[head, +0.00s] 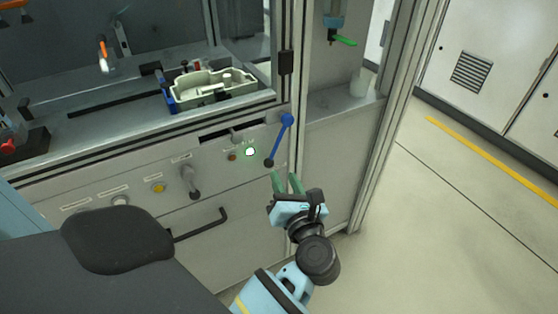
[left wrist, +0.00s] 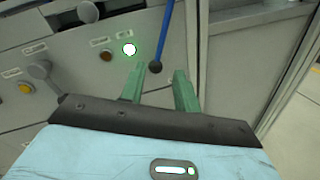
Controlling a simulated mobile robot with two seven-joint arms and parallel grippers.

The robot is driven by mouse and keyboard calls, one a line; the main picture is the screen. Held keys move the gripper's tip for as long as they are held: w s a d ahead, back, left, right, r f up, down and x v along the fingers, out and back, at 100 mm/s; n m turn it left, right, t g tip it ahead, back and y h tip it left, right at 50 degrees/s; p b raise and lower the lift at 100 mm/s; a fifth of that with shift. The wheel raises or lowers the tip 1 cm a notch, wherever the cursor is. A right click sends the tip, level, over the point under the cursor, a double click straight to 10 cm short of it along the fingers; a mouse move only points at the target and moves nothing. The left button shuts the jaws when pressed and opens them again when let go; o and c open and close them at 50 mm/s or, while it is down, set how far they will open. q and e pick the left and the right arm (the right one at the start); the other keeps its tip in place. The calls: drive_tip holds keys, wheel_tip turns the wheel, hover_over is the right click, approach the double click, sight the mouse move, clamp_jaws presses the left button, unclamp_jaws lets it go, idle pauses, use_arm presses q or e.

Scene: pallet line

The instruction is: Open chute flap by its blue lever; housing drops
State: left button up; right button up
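The blue lever (head: 281,136) is on the front panel at its right end, slanting down to a dark ball knob (head: 269,163). In the left wrist view the blue lever (left wrist: 165,32) hangs down, its knob (left wrist: 155,67) appearing between the fingertips. My left gripper (head: 285,177) is open, its green fingers (left wrist: 160,74) apart and pointing up at the knob from just below. I cannot tell whether they touch it. A pale housing (head: 214,98) sits on the station deck, above and left of the lever. I cannot make out the chute flap. My right gripper is not in view.
The panel carries a lit green button (head: 250,152), a yellow button (head: 158,188) and a grey lever (head: 190,180). A black drawer handle (head: 203,225) sits below. An aluminium post (head: 385,130) stands on the right, with open floor (head: 450,220) beyond it.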

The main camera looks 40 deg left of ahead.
sight(274, 154)
use_arm(q)
drive_tip(key=shift+x, duration=3.9)
clamp_jaws()
